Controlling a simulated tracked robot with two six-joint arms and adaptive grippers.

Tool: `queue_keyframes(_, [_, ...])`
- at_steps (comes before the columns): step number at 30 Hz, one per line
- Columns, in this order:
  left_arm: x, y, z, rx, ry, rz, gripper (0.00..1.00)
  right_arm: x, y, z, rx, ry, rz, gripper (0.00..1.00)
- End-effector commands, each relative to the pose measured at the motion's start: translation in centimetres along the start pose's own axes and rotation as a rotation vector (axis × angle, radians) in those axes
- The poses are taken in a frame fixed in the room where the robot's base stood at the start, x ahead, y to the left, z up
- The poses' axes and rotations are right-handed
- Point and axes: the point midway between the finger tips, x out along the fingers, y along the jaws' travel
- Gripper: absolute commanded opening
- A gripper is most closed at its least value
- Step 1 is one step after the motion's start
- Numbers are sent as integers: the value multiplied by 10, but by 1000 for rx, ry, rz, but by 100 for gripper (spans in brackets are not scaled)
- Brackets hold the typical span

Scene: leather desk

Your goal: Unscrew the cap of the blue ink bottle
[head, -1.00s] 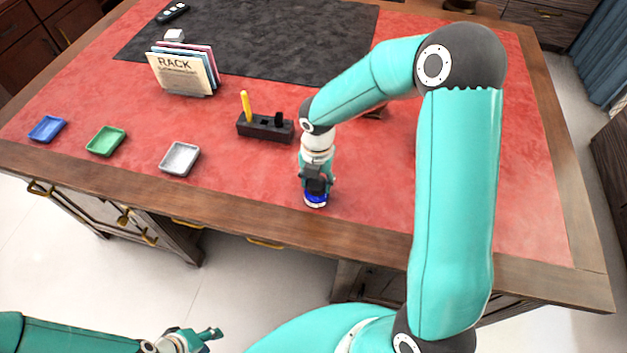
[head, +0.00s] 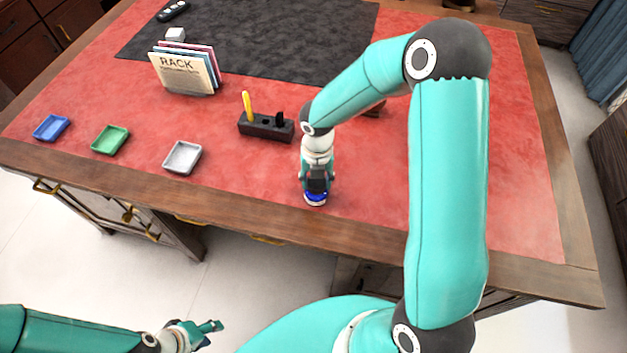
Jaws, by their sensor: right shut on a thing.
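The blue ink bottle (head: 315,199) stands on the red leather near the desk's front edge. Only its low blue and white part shows; its cap is hidden by my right gripper. My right gripper (head: 316,188) points down over the bottle from above and is shut on its top. My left gripper (head: 211,330) is off the desk at the lower left, over the floor and away from the bottle. Its fingers are small and seen from the side, so their opening is unclear.
A dark pen holder (head: 266,127) with a yellow pen stands behind the bottle. Blue (head: 51,128), green (head: 110,140) and white (head: 182,157) trays lie to the left. A file rack (head: 185,72) stands farther back. The leather right of my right arm is clear.

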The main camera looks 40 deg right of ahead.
Motion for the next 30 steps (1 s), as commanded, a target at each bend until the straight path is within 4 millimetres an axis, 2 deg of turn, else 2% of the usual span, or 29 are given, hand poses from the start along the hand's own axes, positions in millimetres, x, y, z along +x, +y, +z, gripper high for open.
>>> queue_keyframes(18, [-30,11,0,0,0,0,40,-1,-1,-2,-278,6,-3,16])
queue_keyframes(30, [-34,12,0,0,0,0,40,1,-1,-1,-339,3,-1,16])
